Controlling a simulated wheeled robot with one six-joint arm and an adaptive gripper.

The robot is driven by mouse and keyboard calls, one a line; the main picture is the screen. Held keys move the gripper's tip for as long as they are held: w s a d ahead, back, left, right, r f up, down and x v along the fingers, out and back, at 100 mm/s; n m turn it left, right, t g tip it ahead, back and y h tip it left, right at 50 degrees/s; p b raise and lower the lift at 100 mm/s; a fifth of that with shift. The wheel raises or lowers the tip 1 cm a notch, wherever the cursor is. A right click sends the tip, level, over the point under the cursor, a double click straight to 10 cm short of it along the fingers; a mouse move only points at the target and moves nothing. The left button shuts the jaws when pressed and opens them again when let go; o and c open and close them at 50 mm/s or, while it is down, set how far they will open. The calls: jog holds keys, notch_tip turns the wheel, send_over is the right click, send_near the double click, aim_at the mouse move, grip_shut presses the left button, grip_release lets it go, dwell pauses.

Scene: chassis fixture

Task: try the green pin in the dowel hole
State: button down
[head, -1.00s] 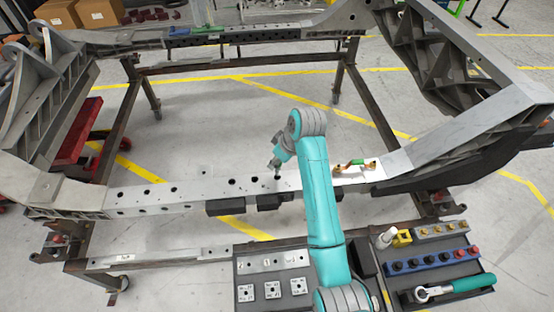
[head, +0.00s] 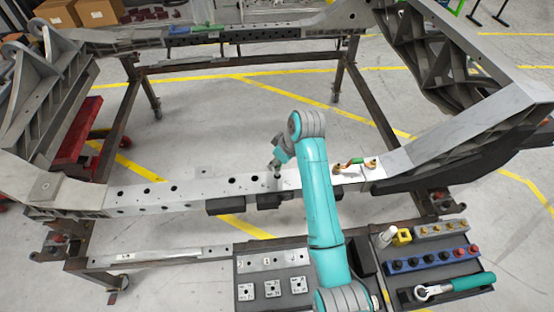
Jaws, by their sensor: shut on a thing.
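My gripper (head: 277,169) is at the near beam (head: 205,188) of the chassis, pointing down at its top face. It is shut on a small pin-like thing, mostly hidden at the fingertips. Its colour is too small to tell, and I see no other green pin. The tip is at or just above the beam; whether it is in a hole cannot be told. Several dark round holes show in the beam to the left of the gripper. Which is the dowel hole is not clear.
A green and copper-coloured pipe piece (head: 352,163) is on the beam to the right. In front are a tray with square plates (head: 272,288), a blue rack (head: 433,259) of dark and red knobs, and a green-handled ratchet (head: 456,287).

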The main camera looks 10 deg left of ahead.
jog(key=shift+f, duration=0.8)
jog(key=c, duration=0.8)
grip_release()
jog(key=shift+r, duration=0.1)
jog(key=shift+r, duration=4.4)
